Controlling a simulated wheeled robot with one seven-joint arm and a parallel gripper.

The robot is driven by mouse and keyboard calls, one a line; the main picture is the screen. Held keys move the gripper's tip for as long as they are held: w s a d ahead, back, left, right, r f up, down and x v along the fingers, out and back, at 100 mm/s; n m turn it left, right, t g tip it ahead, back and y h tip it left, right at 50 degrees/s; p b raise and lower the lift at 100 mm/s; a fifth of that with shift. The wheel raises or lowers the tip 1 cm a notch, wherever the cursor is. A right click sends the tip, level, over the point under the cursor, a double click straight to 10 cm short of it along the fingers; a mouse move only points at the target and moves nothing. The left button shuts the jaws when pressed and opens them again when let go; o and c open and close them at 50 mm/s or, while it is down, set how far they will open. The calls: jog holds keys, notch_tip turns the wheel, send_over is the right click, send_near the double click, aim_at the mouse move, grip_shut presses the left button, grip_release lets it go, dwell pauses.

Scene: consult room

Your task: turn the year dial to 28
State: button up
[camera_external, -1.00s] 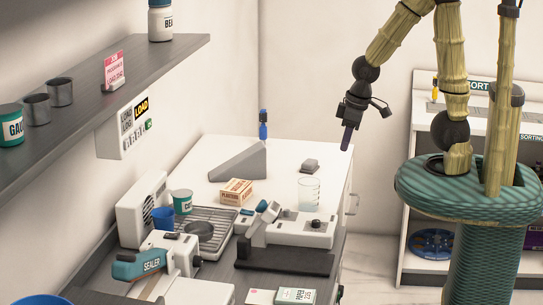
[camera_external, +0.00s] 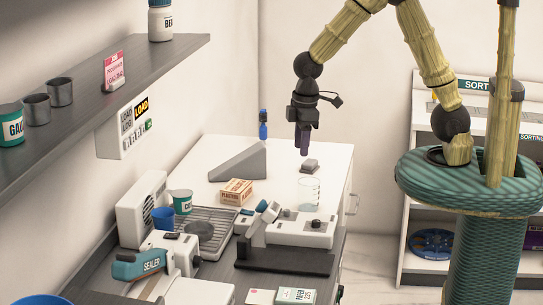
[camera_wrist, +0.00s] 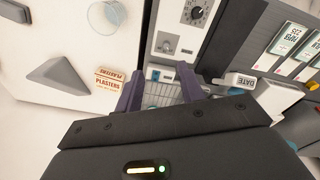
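A pale machine (camera_external: 302,236) with dark knobs stands on the counter in the outside view. In the wrist view its panel (camera_wrist: 167,42) carries a round dial (camera_wrist: 197,13) with marks around it near the top edge; the figures are too small to read, so I cannot tell which year it points to. My gripper (camera_external: 303,150) hangs in the air above the back of the counter, beyond the machine and clear of it. In the wrist view its two purple fingers (camera_wrist: 158,88) are apart with nothing between them.
A plasters box (camera_external: 237,191), a clear beaker (camera_external: 309,193) and a grey wedge (camera_external: 240,163) stand on the white counter. A sealer (camera_external: 150,264) sits at the front left. A shelf (camera_external: 95,85) juts from the left wall. The air around my gripper is free.

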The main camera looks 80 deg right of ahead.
aim_at(286, 210)
jog(key=shift+n+g, duration=0.3)
jog(key=shift+n, duration=0.6)
jog(key=w+a, duration=0.2)
jog(key=w, duration=0.1)
jog(key=shift+w+a+f, duration=0.1)
jog(key=shift+a+f, duration=0.1)
jog(key=shift+a, duration=0.1)
jog(key=f+p, duration=0.1)
jog(key=f, duration=0.4)
jog(key=f+p, duration=0.2)
jog(key=f, duration=0.4)
jog(key=f+p, duration=0.1)
jog(key=f, duration=0.5)
jog(key=shift+w+d+f, duration=0.15)
jog(key=shift+d+f, duration=0.05)
jog(key=shift+d, duration=0.05)
grip_shut()
